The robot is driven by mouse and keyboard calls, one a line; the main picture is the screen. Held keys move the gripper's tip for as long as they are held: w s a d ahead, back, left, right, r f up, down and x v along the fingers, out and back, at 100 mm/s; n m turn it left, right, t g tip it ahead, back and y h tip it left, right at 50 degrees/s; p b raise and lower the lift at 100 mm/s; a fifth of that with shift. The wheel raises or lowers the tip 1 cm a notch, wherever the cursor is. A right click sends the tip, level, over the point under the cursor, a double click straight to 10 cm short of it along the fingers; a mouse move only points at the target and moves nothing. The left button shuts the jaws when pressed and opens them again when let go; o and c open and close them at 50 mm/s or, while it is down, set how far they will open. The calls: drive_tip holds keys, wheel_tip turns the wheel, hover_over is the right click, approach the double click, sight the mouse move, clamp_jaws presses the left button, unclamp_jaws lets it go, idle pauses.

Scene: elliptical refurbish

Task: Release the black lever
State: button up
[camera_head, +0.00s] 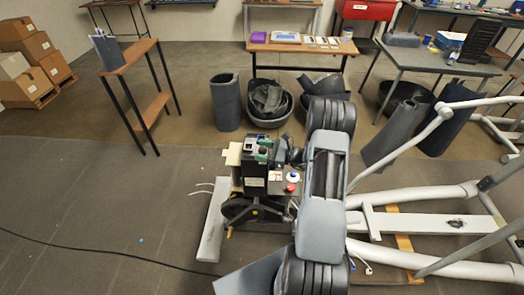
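The opened drive end of the elliptical (252,186) stands at the middle of the camera_head view, with green parts on top, a black wheel low down and a red knob (291,188) on its right side. My arm rises from the bottom and passes just right of it. The dark end of my arm, with my gripper (284,153), reaches left to the upper right of this unit. The fingers are too small and dark to tell open from shut, or whether they touch anything. I cannot pick out the black lever for certain; it may be hidden by my gripper.
The elliptical's light frame tubes (430,222) fill the right side. Black tubs (268,103) and a grey cylinder (226,102) stand behind. A wooden bench (135,55) is at back left, cardboard boxes (36,48) beyond. A black cable (110,255) crosses the open floor at left.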

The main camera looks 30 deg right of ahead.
sight(263, 147)
clamp_jaws()
drive_tip(key=shift+r+p, duration=0.4)
drive_tip(key=shift+r, duration=1.15)
drive_tip(key=shift+c, duration=1.4)
unclamp_jaws()
drive_tip(key=shift+w+d, duration=0.1)
drive_tip(key=o, duration=0.4)
drive_tip(key=shift+f, duration=0.1)
drive_tip(key=b+v, duration=0.3)
drive_tip(key=v, duration=1.1)
drive_tip(key=shift+b, duration=0.3)
